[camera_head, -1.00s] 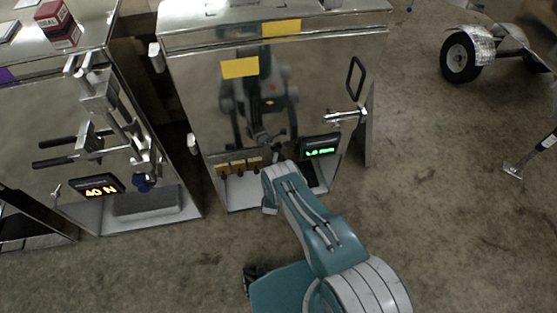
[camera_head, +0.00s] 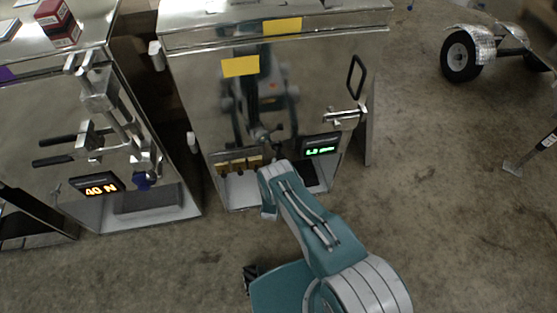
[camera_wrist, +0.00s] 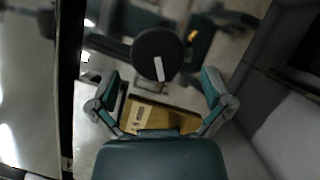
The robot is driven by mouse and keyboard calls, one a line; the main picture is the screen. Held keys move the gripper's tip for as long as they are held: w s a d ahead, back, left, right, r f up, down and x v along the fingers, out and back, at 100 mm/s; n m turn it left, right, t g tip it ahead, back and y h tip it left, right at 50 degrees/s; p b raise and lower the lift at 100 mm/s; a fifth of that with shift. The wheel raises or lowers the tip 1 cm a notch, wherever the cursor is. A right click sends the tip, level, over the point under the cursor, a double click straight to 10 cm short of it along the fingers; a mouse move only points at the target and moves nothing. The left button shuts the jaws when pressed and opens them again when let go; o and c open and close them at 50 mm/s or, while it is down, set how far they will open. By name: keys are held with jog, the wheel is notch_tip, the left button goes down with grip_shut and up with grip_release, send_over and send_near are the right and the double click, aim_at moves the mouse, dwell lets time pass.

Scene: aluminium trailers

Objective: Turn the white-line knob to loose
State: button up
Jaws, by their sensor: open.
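A round black knob (camera_wrist: 157,45) with a white line (camera_wrist: 158,69) shows in the wrist view. The line runs from near its middle down to its lower edge, slightly tilted. My gripper (camera_wrist: 160,88) is open, with one teal finger on each side of the view. The knob lies between and just beyond the fingertips, and I see no contact. A tan plate with a pale tag (camera_wrist: 145,115) lies below the knob, partly hidden by my gripper. In the head view my arm reaches to the shiny metal box (camera_head: 205,110) and hides the knob and fingers.
A second metal box with an orange "40 N" display (camera_head: 97,187) and clamps stands left. Bare concrete floor (camera_head: 430,210) lies right, with a small trailer (camera_head: 480,50) behind.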

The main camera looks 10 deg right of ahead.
jog(key=v, duration=0.9)
jog(key=shift+s, duration=0.25)
jog(key=shift+w+a+f, duration=0.1)
jog(key=w+d+r+m+g+y, duration=0.1)
jog(key=d+r+m+g+y, duration=0.2)
jog(key=m, duration=0.6)
jog(key=d+r+m+g+y, duration=0.2)
jog(key=r+m+y, duration=0.15)
jog(key=m, duration=0.55)
jog(key=shift+y, duration=0.25)
jog(key=x, duration=1.1)
jog(key=shift+f, duration=0.15)
